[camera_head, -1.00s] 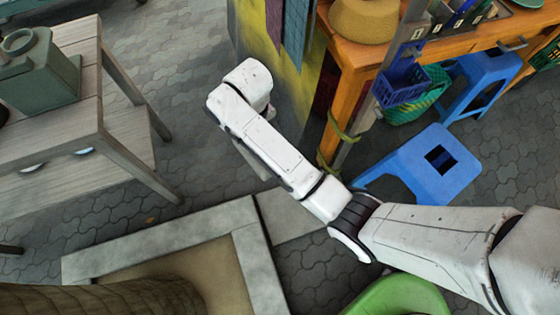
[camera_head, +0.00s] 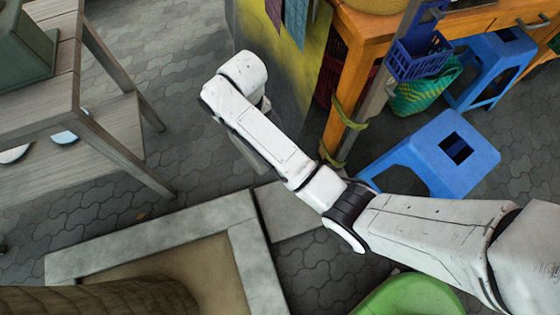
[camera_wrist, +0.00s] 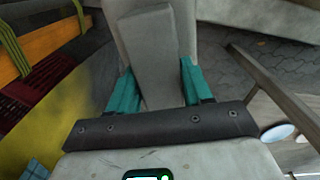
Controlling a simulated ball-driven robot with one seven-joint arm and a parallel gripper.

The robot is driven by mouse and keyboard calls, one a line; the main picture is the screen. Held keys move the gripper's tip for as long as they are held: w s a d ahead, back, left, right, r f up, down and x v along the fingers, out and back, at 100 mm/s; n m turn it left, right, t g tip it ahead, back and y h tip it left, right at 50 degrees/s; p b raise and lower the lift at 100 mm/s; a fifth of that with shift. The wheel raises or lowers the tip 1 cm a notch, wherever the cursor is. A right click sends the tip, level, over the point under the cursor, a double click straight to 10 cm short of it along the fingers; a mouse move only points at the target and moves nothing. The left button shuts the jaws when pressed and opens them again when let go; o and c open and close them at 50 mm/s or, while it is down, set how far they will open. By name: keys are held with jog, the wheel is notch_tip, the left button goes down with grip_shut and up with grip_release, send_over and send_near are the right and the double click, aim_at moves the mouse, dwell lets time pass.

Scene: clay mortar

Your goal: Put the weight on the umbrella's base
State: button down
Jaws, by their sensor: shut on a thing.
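The weight (camera_wrist: 150,50) is a plain grey block in the wrist view, reaching up from between my fingers. My gripper (camera_wrist: 157,88) has two teal fingers, one on each side of the block, and is shut on it. In the head view my arm hides the gripper and most of what it holds; a narrow grey edge shows below the arm's far end. I cannot make out the umbrella or its base in either view.
A wooden table (camera_head: 115,150) stands at left. A blue stool (camera_head: 440,155), a green seat (camera_head: 410,298) and an orange wooden table (camera_head: 350,85) are at right. A pale stone border (camera_head: 150,235) lies in front. Grey paving (camera_head: 190,150) is open between.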

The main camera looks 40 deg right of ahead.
jog(key=shift+w+f+b, duration=0.35)
jog(key=shift+f+b, duration=1.25)
jog(key=shift+b, duration=0.05)
jog(key=shift+w+f+b, duration=0.35)
jog(key=shift+f+b, duration=1.25)
jog(key=shift+b, duration=0.1)
jog(key=shift+w+f+b, duration=0.35)
jog(key=shift+f+b, duration=1.25)
jog(key=shift+b, duration=0.05)
jog(key=s+a+f+b, duration=0.1)
jog(key=s+a+f, duration=0.1)
jog(key=s+f, duration=1)
jog(key=s+a+f+b, duration=0.1)
jog(key=s+a+f, duration=0.1)
jog(key=s+f, duration=1.05)
jog(key=w+d+f+b, duration=0.4)
jog(key=w+f+b, duration=0.2)
jog(key=w+b, duration=0.3)
jog(key=shift+w+n, duration=0.4)
jog(key=shift+w, duration=0.35)
jog(key=shift+w+f+b, duration=0.2)
jog(key=shift+f+b, duration=0.45)
jog(key=shift+f, duration=0.35)
jog(key=shift+w+f+b, duration=0.15)
jog(key=shift+f+b, duration=0.5)
jog(key=shift+f, duration=0.35)
